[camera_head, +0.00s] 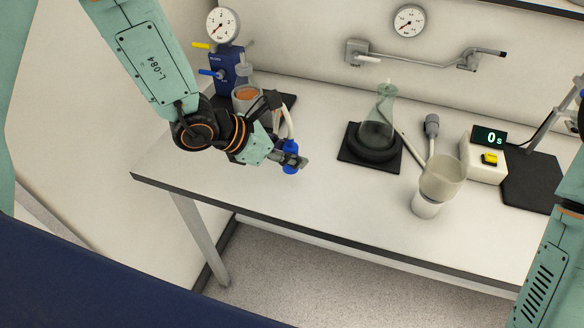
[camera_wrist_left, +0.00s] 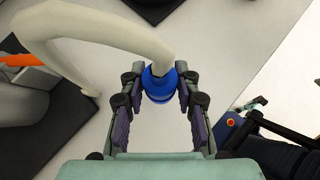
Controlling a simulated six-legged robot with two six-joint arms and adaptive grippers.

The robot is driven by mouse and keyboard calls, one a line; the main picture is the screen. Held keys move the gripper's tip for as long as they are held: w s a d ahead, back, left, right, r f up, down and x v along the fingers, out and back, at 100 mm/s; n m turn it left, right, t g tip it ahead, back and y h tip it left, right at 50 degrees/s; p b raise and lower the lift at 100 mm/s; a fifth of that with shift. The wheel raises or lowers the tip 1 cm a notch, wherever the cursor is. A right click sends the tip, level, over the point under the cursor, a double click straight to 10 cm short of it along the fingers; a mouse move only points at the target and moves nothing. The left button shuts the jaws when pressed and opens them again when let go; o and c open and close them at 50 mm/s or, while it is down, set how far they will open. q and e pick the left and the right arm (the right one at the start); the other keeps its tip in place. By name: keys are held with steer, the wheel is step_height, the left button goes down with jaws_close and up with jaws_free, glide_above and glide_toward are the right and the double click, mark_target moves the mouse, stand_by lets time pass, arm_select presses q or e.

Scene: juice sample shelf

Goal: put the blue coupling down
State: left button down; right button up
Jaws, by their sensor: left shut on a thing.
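The blue coupling (camera_head: 291,146) is between the fingers of my left gripper (camera_head: 293,160), over the left part of the white table. In the left wrist view the blue coupling (camera_wrist_left: 159,86) sits between the tips of my left gripper (camera_wrist_left: 160,100), which is shut on it. A cream hose (camera_wrist_left: 120,28) runs into the coupling; it also shows in the head view. I cannot tell whether the coupling touches the table. My right arm shows at the right edge, but its gripper is out of view.
The white table (camera_head: 235,178) is clear left and right of the coupling. A blue device with a gauge (camera_head: 223,25) stands behind. A glass flask (camera_head: 379,115) sits on a black pad. A cup-topped holder (camera_head: 440,180) and a timer box (camera_head: 483,158) stand to the right.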

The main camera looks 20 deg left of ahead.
arm_select(q)
steer(key=f, duration=0.4)
steer(key=shift+w+a+f, duration=0.2)
steer(key=shift+w+a, duration=0.05)
steer(key=shift+s+d+r, duration=0.15)
steer(key=shift+s+d, duration=0.05)
steer(key=shift+f+b, duration=0.2)
steer(key=shift+b, duration=0.1)
steer(key=c, duration=1)
jaws_free()
steer(key=shift+w+a+f, duration=0.1)
steer(key=shift+r, duration=0.2)
